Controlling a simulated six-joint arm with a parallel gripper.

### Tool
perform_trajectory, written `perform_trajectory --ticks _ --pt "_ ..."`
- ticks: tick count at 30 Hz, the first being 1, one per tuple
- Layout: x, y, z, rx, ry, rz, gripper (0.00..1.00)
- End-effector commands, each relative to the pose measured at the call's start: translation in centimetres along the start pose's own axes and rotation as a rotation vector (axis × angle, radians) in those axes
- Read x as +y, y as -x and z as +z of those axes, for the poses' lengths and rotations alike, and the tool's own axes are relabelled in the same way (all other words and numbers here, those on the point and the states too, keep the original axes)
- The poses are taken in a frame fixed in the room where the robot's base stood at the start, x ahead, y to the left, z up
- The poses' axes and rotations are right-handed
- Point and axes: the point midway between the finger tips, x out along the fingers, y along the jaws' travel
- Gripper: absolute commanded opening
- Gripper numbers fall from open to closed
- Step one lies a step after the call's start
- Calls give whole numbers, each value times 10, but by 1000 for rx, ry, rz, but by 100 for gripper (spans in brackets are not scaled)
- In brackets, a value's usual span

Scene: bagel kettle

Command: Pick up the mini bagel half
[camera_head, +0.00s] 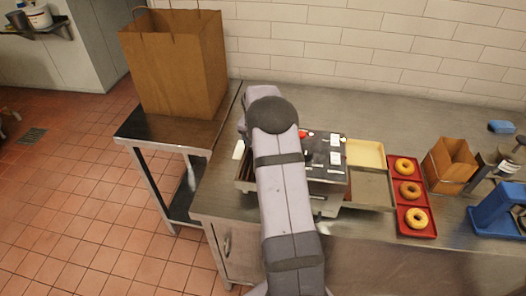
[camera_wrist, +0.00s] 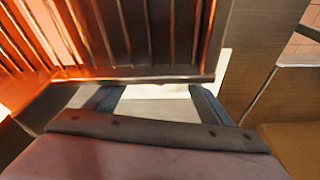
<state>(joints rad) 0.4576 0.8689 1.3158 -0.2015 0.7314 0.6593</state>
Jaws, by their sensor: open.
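My gripper (camera_wrist: 153,92) shows in the wrist view with its two dark fingers apart, below the edge of a slatted, orange-glowing rack (camera_wrist: 130,40). A pale surface (camera_wrist: 155,110) shows between the fingers; I cannot tell what it is. No bagel half can be made out there. In the head view my arm hides the gripper. Three ring-shaped bagels lie in a column on a red tray (camera_head: 393,221) at the right: a far one (camera_head: 404,166), a middle one (camera_head: 410,190) and a near one (camera_head: 417,218). I cannot tell whether any is a half.
A dark-topped appliance (camera_head: 322,158) stands behind my arm. A yellow tray (camera_head: 365,153) and a grey tray (camera_head: 371,190) lie between it and the red tray. A small brown bag (camera_head: 452,163) and a blue device (camera_head: 493,211) stand right. A large paper bag (camera_head: 172,65) stands left.

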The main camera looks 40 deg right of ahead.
Motion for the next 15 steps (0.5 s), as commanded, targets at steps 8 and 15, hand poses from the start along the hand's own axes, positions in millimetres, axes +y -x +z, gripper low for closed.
perform_trajectory --ticks 8,15 --pt "0 0 0 0 0 0 32" --pt "0 1 0 1 0 0 32"
